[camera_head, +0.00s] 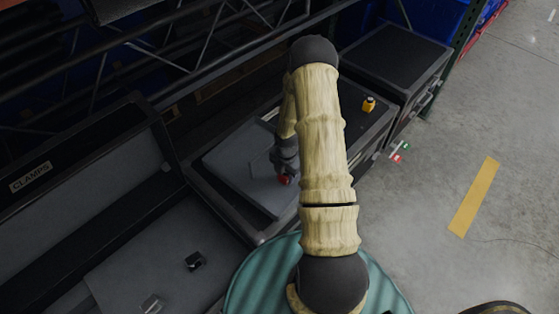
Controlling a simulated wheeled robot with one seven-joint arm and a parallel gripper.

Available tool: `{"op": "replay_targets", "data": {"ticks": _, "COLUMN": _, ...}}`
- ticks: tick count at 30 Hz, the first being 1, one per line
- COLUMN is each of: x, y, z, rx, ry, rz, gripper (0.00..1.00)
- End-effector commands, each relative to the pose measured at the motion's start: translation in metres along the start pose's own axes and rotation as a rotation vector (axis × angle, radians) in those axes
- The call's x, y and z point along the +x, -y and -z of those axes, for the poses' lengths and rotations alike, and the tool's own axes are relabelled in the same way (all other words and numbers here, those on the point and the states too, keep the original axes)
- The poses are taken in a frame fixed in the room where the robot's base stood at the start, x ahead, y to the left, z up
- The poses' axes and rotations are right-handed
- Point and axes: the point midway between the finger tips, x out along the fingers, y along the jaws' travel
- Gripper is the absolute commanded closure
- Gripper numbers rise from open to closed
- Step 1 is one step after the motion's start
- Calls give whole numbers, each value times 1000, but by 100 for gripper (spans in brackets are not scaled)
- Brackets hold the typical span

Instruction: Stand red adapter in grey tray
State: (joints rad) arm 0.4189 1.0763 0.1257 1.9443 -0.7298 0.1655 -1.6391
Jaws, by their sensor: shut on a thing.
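The red adapter (284,180) shows as a small red piece at the tip of my gripper (285,174). My gripper is shut on it, low over a grey flat surface (250,185) that looks like the grey tray, on a dark case. My gripper and arm hide part of the adapter. I cannot tell whether the adapter is upright or touches the surface. The right side of the grey surface is hidden behind my arm.
An open case labelled CLAMPS (30,177) lies at the left, with a black clamp (194,261) and a grey piece (151,304) in it. A yellow object (369,104) sits on the dark case right of my arm.

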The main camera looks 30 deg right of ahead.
Motion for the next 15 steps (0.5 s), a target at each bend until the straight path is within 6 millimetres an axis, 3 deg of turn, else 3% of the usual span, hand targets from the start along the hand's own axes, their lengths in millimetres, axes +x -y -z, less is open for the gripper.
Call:
{"op": "replay_targets", "data": {"ticks": 5, "x": 6, "y": -1, "z": 1, "rx": -2, "ry": 0, "rz": 0, "gripper": 91}}
{"op": "replay_targets", "data": {"ticks": 6, "x": 5, "y": -2, "z": 2, "rx": -4, "ry": 0, "rz": 0, "gripper": 54}}
{"op": "replay_targets", "data": {"ticks": 8, "x": 4, "y": -2, "z": 3, "rx": -6, "ry": 0, "rz": 0, "gripper": 43}}
{"op": "replay_targets", "data": {"ticks": 15, "x": 4, "y": -2, "z": 3, "rx": -8, "ry": 0, "rz": 1, "gripper": 40}}
